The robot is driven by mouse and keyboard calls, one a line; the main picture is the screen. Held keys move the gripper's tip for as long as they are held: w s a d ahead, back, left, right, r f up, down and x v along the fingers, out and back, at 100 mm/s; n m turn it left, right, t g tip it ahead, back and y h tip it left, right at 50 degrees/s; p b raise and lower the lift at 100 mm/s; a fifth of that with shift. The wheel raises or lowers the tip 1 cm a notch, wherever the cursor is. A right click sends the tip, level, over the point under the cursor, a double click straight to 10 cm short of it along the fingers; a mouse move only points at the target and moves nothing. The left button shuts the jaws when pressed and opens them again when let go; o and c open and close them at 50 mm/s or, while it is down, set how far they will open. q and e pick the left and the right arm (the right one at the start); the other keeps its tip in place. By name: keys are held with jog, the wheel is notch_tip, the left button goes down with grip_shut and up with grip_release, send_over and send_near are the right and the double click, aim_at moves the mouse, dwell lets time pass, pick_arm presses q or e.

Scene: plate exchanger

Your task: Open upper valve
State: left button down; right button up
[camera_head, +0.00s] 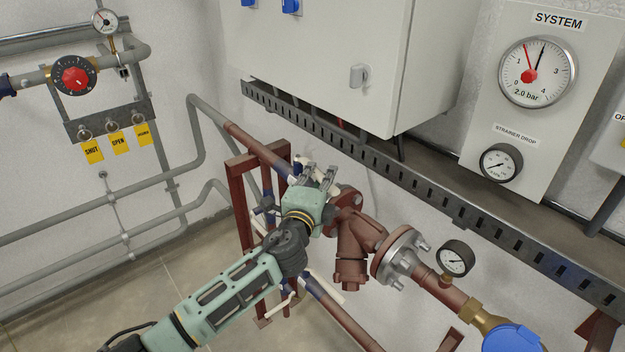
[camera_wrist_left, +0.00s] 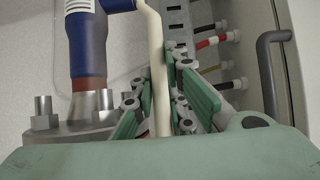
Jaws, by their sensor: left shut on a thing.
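My left gripper (camera_head: 318,175) is at the upper valve on the red-brown pipework, in the middle of the head view. In the left wrist view its green-padded fingers (camera_wrist_left: 178,95) are shut on the cream lever (camera_wrist_left: 153,50) of the upper valve. The lever runs down between the fingers from the blue valve body (camera_wrist_left: 88,42), which sits on a brown pipe above a bolted flange. In the head view the gripper and wrist hide most of this valve. My right gripper is not in view.
A lower valve with a white lever (camera_head: 326,283) sits below my left arm. A brown strainer (camera_head: 358,240) and flange (camera_head: 399,256) are right of the gripper. A slotted cable tray (camera_head: 375,165) and grey cabinet (camera_head: 330,60) are above. A red-brown frame (camera_head: 241,205) stands left.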

pick_arm(q)
jog(key=shift+w+d+f+n+y, duration=0.15)
jog(key=shift+d+n+y, duration=0.25)
jog(key=shift+y, duration=0.2)
jog(key=c, duration=1.7)
grip_release()
jog(key=shift+c, duration=0.2)
jog(key=shift+a+r, duration=0.1)
jog(key=shift+r, duration=0.1)
